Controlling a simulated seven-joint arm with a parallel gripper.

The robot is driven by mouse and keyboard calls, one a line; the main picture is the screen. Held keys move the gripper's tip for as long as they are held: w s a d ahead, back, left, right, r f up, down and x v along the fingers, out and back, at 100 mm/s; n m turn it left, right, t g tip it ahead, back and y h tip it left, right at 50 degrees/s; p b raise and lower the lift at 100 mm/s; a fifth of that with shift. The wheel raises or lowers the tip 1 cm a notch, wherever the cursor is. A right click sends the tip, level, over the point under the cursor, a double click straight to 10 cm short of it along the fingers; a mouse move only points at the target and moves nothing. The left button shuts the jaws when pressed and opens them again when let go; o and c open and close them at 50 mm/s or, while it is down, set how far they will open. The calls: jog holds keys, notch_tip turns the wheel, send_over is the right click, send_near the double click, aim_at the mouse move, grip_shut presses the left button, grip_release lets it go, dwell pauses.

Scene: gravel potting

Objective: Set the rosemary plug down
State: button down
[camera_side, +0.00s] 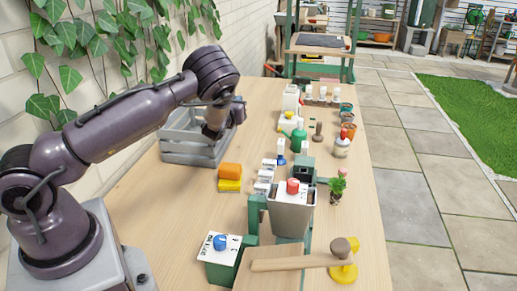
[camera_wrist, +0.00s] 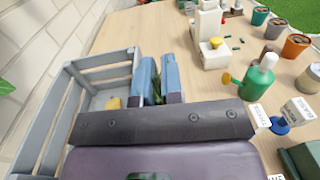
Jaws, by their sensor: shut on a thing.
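My gripper (camera_side: 213,130) is low over the right part of the grey slatted crate (camera_side: 190,157) in the side view. In the wrist view its two blue-grey fingers (camera_wrist: 158,72) are close together, beside the crate's wall (camera_wrist: 103,54). A narrow strip of dark green, which I take for the rosemary plug (camera_wrist: 157,92), shows between them. Most of the plug is hidden by the fingers and wrist. I cannot tell whether it touches anything below.
A yellow thing (camera_wrist: 113,102) lies in the crate. Bare tabletop (camera_side: 180,220) lies in front of the crate.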

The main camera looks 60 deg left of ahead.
jog(key=w+a+f, duration=0.8)
jog(key=w+f, duration=0.1)
jog(key=w, duration=0.2)
jog(key=shift+w+f, duration=0.25)
jog(key=shift+w, duration=0.1)
jog(key=f, duration=0.3)
jog(key=shift+w, duration=0.25)
jog(key=shift+s+a+f, duration=0.1)
jog(key=shift+s+f, duration=0.05)
jog(key=shift+f, duration=0.1)
jog(key=c, duration=1.3)
grip_release()
jog(key=shift+o, duration=0.2)
